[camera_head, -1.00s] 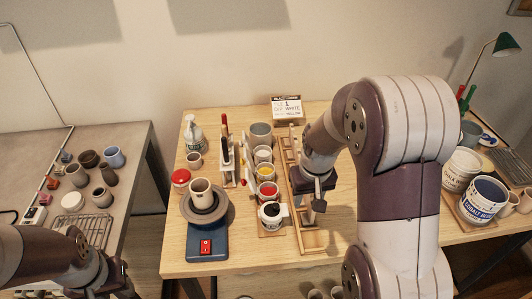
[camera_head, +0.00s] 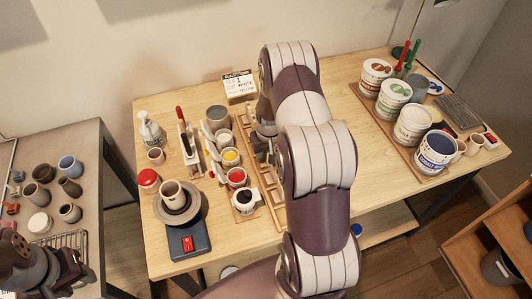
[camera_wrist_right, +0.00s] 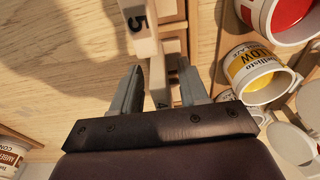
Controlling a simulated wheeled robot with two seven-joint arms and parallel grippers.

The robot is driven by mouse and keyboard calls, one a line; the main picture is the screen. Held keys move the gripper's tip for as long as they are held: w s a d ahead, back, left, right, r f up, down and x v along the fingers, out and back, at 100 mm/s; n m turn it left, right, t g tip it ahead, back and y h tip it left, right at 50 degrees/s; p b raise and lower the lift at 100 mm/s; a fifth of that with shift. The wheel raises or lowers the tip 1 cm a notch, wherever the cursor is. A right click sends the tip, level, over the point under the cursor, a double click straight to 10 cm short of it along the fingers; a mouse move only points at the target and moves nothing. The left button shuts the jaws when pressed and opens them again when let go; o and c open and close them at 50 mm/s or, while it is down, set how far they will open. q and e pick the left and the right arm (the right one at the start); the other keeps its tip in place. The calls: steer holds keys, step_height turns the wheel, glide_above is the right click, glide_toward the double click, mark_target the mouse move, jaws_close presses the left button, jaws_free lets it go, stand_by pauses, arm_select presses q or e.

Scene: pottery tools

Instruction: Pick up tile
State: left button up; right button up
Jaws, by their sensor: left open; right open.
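A wooden rack (camera_head: 280,212) stands on the table and is partly hidden by my right arm. In the right wrist view, a pale tile marked 5 (camera_wrist_right: 138,22) stands in it. A pale piece marked 4 (camera_wrist_right: 159,97), seemingly another tile, lies between the fingers of my right gripper (camera_wrist_right: 160,72). The fingers are open on either side of it, and contact cannot be made out. In the head view the right gripper is mostly hidden behind its arm at the rack. My left gripper (camera_head: 68,272) is open and empty at the lower left, near the grey table.
Glaze cups, including a yellow one (camera_wrist_right: 255,70), stand close beside the rack. A pottery wheel (camera_head: 186,238) with a cup is at the front left. Large glaze buckets (camera_head: 412,125) line the right side. Bare tabletop (camera_head: 350,185) lies right of my arm.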

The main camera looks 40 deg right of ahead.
steer(key=shift+s+r, duration=0.1)
steer(key=shift+s, duration=0.05)
steer(key=shift+a, duration=0.1)
jaws_close()
